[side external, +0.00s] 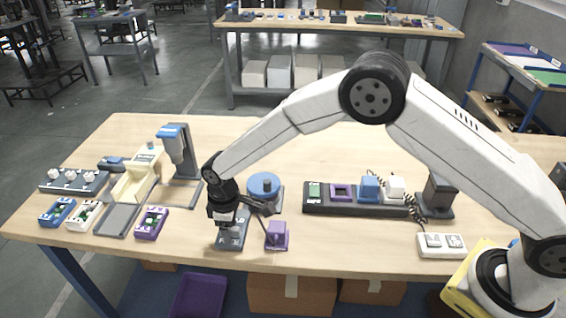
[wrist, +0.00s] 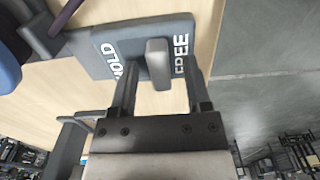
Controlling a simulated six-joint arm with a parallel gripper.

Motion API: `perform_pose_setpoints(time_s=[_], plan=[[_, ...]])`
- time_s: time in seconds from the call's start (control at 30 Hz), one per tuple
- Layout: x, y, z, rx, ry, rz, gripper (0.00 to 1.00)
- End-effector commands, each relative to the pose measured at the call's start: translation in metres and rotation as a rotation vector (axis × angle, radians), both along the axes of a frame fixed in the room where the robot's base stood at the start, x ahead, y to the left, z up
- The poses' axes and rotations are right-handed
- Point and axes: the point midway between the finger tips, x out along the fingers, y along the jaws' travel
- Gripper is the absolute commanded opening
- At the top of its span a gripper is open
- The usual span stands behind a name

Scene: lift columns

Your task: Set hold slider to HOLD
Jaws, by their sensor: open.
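The grey slider panel (side external: 231,243) lies near the table's front edge in the side view, partly hidden by my gripper (side external: 228,217) just above it. In the wrist view the panel (wrist: 133,39) shows the word HOLD on its left and FREE on its right. The light grey slider handle (wrist: 158,65) stands between the two words, close beside FREE. My gripper (wrist: 160,78) is open, one finger on each side of the handle, with a visible gap to both fingers.
A purple block (side external: 277,236) stands just right of the panel, and a blue round turntable (side external: 264,185) is behind it. A dark rack (side external: 355,208) with coloured blocks lies further right. Purple and white trays sit left. The table's front edge is close.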

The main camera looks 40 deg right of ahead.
Motion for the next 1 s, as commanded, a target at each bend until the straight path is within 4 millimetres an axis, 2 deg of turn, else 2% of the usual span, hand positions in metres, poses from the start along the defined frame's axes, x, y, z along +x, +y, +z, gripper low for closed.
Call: perform_pose_setpoints(time_s=[0.03,0.2,0.23,1.0], plan=[[0.0,0.0,0.0001,0.0,0.0,0.0,0.62],[-0.0001,-0.0001,0.0002,0.0,0.0,0.0,0.08],[-0.0001,-0.0001,0.0002,0.0,0.0,0.0,0.0],[-0.0001,-0.0001,0.0006,-0.001,0.001,0.0,0.0]])
